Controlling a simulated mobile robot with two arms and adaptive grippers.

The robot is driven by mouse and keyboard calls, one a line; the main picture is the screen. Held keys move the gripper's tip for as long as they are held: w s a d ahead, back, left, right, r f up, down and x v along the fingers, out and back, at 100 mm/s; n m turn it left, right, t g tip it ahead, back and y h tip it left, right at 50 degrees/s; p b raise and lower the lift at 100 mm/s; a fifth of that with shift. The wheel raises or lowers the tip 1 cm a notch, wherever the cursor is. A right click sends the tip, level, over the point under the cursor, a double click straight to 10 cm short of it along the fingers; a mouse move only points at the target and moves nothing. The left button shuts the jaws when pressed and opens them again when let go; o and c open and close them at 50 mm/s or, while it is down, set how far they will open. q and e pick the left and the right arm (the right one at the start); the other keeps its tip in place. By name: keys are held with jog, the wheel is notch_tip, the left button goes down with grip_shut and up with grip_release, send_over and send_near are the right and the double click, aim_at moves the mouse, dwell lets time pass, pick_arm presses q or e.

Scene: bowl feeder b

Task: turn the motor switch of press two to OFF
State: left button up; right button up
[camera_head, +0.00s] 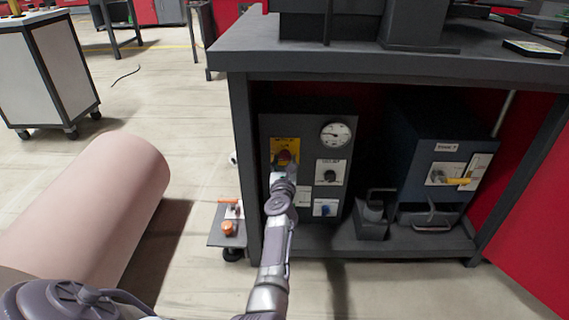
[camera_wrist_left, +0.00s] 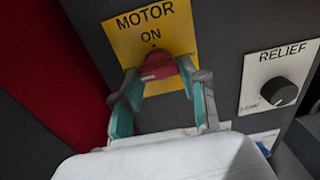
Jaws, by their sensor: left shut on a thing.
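The motor switch is a red knob (camera_wrist_left: 160,66) on a yellow plate (camera_wrist_left: 170,30) marked MOTOR and ON. In the head view the red knob (camera_head: 284,157) sits on the yellow plate (camera_head: 283,144) at the upper left of a dark control panel (camera_head: 305,120) under the bench. My left gripper (camera_wrist_left: 160,88) is shut on the red knob, with a teal finger at each side of it. It also shows in the head view (camera_head: 282,176) just in front of the panel. The fingers and wrist hide the lower part of the plate. My right gripper is not in view.
A RELIEF knob (camera_head: 329,176) and a pressure gauge (camera_head: 335,134) are right of the switch, with a blue knob (camera_head: 325,209) below. A bench leg (camera_head: 247,170) stands close left of my arm. A blue tank unit (camera_head: 440,150) fills the shelf's right side.

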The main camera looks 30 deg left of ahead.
pick_arm(q)
jog(key=o, duration=1.1)
jog(key=shift+f, duration=0.15)
jog(key=shift+o, duration=0.2)
